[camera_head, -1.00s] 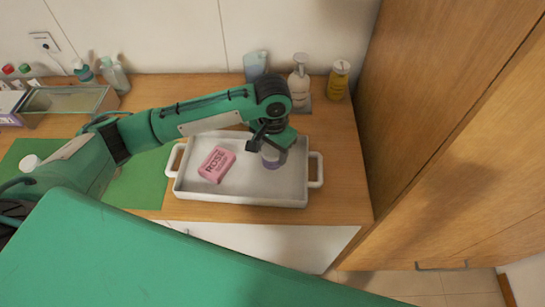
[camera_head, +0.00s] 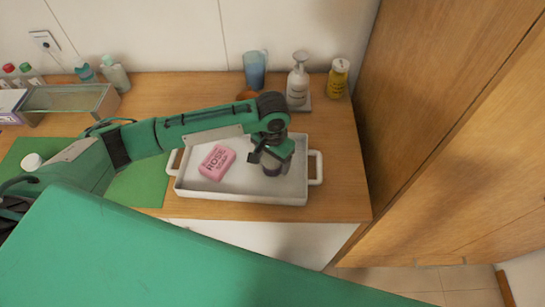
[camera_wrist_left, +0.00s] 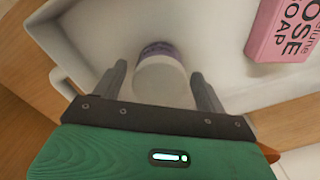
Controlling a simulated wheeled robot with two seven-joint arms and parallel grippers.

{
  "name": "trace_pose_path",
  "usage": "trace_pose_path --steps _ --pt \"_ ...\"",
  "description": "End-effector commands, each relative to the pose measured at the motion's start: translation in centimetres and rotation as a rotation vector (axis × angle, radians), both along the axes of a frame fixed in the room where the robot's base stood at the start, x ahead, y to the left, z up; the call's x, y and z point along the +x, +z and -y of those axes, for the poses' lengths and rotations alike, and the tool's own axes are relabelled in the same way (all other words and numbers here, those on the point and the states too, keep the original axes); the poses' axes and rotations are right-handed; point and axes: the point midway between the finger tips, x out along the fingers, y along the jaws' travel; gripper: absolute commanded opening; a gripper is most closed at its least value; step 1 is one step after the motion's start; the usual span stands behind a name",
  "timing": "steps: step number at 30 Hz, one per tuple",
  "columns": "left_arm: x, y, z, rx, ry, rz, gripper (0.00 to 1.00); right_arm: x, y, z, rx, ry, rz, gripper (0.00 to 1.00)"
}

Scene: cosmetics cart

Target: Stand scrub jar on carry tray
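The scrub jar (camera_head: 271,170) has a pale lid and a purple band. It stands on the white carry tray (camera_head: 233,196), in its right half, and looks upright. My left gripper (camera_head: 270,159) is right above it and hides much of it. In the left wrist view, the jar (camera_wrist_left: 161,82) lies between the two fingers (camera_wrist_left: 159,72). They are apart, with a narrow gap at the left side of the jar, so the gripper looks open around it. My right gripper is not in view.
A pink rose soap box (camera_head: 217,162) lies on the tray left of the jar. Behind the tray stand a blue cup (camera_head: 255,70), a pump bottle (camera_head: 298,80) and a yellow bottle (camera_head: 338,78). A green mat (camera_head: 145,185) lies at left; a wooden cabinet rises at right.

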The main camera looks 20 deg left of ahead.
Motion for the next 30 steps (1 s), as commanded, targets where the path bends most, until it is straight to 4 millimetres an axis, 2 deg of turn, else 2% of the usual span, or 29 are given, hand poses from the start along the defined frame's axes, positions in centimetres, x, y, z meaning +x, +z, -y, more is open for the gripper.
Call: trace_pose_path --steps 7,10,24,30 --pt "0.0 0.2 0.0 -0.001 -0.001 0.002 0.73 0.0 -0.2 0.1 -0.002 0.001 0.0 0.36" --pt "0.1 1.2 0.0 -0.002 -0.001 0.002 0.73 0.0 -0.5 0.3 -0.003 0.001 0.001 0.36" --pt "0.1 10.4 0.1 -0.001 -0.001 0.004 0.73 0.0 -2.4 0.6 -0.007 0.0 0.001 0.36" --pt "0.0 12.1 0.1 -0.001 0.0 0.001 0.73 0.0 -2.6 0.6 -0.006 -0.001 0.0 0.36"
